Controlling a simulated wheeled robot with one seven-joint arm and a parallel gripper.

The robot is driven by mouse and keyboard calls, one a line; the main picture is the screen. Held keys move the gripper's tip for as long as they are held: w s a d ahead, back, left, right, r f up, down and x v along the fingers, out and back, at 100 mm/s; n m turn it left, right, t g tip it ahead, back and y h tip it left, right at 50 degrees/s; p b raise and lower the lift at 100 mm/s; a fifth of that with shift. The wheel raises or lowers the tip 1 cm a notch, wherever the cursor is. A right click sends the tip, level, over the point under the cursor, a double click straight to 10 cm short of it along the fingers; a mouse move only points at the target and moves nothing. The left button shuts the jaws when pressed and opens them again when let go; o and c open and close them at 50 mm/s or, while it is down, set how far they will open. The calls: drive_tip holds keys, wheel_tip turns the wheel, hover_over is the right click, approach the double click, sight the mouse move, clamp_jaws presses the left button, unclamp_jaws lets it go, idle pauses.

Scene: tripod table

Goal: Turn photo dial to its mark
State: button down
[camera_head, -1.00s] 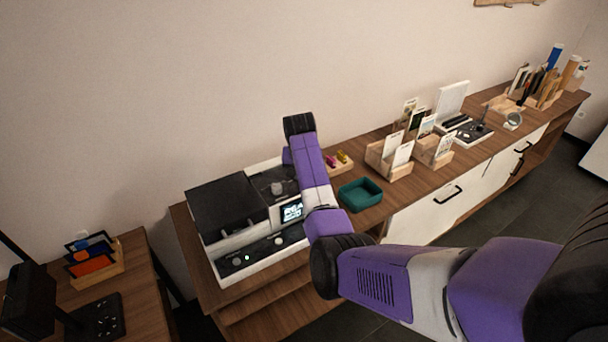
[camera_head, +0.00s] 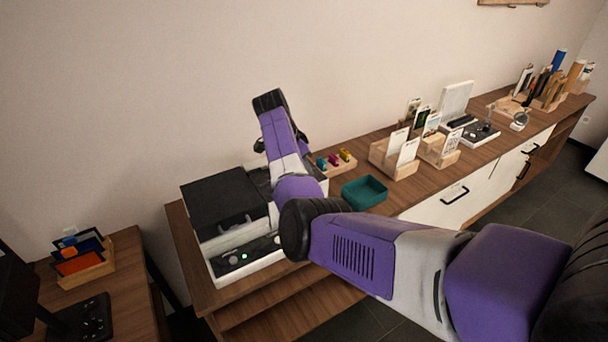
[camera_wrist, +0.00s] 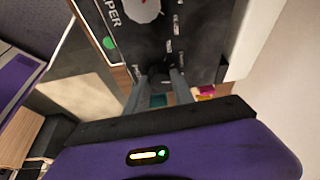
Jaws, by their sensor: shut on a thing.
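The machine, black and white with a grey-black lid (camera_head: 220,202), stands on the wooden counter at the left of the head view. Its dark control panel (camera_wrist: 120,42) fills the upper part of the wrist view, with white labels and a green round mark. A small dark dial (camera_wrist: 159,70) sits on this panel, partly covered by my fingers. My gripper (camera_wrist: 160,80) has its two grey fingers shut on the dial, one on each side. Whether the dial's pointer meets its mark cannot be made out. In the head view, my arm hides the fingers and dial.
A teal tray (camera_head: 364,193) stands on the counter right of my arm, near a wooden holder with small coloured items (camera_head: 335,161). Card holders (camera_head: 397,158) stand farther right. A side table with a card rack (camera_head: 86,264) is at the left. The wall rises behind.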

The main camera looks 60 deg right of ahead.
drive_tip(key=shift+m+b, duration=0.5)
drive_tip(key=shift+m, duration=0.1)
drive_tip(key=c, duration=1.1)
unclamp_jaws()
drive_tip(key=shift+w+b+v, duration=0.2)
drive_tip(key=shift+b+v, duration=0.6)
drive_tip(key=shift+v, duration=3.1)
drive_tip(key=shift+d, duration=0.2)
